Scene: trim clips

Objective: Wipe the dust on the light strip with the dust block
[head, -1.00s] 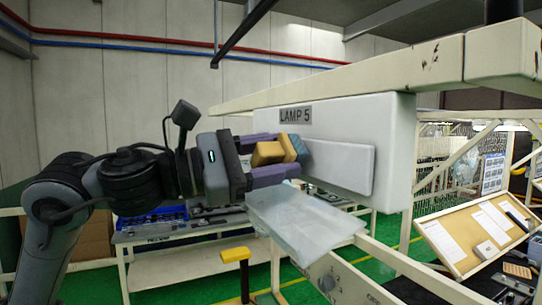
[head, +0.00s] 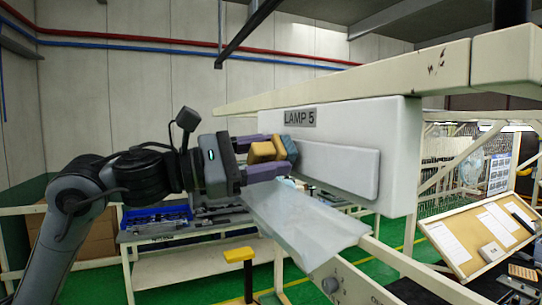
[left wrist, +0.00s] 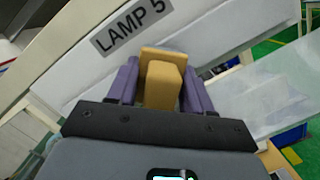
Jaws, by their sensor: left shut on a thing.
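The light strip (head: 345,171) is a pale raised panel on the face of a white lamp box marked LAMP 5 (head: 398,120). My left gripper (head: 278,153) has purple fingers and is shut on the dust block (head: 262,151), a yellow block with a blue-grey pad facing the lamp. The block is at the strip's left end, just below the label; I cannot tell whether the pad touches the strip. The yellow block also shows between the fingers in the left wrist view (left wrist: 163,82). I cannot make out dust on the strip. My right gripper is not in view.
A beige beam (head: 360,82) runs above the lamp box. A clear sheet (head: 305,222) juts out below the strip, close under my left gripper. A yellow-topped post (head: 238,254) stands lower down. A bench with a blue bin (head: 157,217) is behind.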

